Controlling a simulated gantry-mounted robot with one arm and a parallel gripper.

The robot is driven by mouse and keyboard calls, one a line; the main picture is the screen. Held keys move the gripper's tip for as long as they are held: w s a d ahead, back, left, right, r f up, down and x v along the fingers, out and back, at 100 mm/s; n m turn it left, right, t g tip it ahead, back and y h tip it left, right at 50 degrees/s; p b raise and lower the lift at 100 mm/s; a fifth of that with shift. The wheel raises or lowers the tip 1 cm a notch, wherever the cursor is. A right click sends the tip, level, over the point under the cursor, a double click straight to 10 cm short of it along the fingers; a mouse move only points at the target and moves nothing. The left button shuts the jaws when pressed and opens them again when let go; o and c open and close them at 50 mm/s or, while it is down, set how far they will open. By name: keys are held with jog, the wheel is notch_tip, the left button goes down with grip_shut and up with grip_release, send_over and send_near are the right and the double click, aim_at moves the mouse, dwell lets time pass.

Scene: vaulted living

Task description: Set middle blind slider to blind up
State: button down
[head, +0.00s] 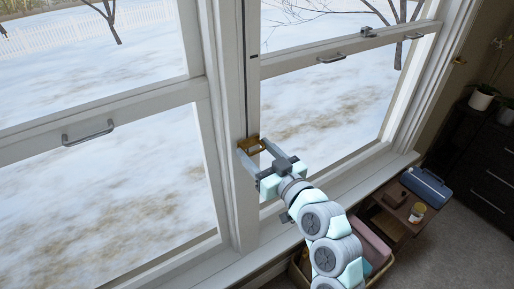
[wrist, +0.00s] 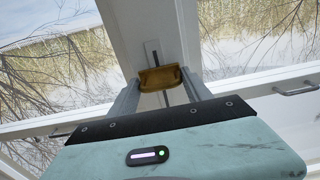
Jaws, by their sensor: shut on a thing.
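The blind slider is a small brass-coloured knob (head: 252,146) low on the post between two windows in the head view. The slot runs up the post (head: 240,60) in the head view. My gripper (head: 253,148) is shut on the brass slider, one finger on each side of it. Marks or labels for the blind's positions are not readable.
Window panes with metal handles (head: 88,132) flank the post, and another handle (head: 332,58) is at the right. Below right are a wooden side table (head: 392,222) with a blue case (head: 426,186), a basket and a dark cabinet (head: 488,150). The post above the slider looks clear.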

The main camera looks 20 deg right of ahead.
jog(key=shift+d+f, duration=0.1)
jog(key=shift+f, duration=0.6)
jog(key=c, duration=0.7)
grip_release()
jog(key=shift+d, duration=0.1)
jog(key=shift+c, duration=0.2)
jog(key=shift+s+d+r, duration=0.1)
jog(key=shift+s+r, duration=0.1)
jog(key=shift+s, duration=0.15)
jog(key=v, duration=1)
jog(key=shift+p, duration=0.35)
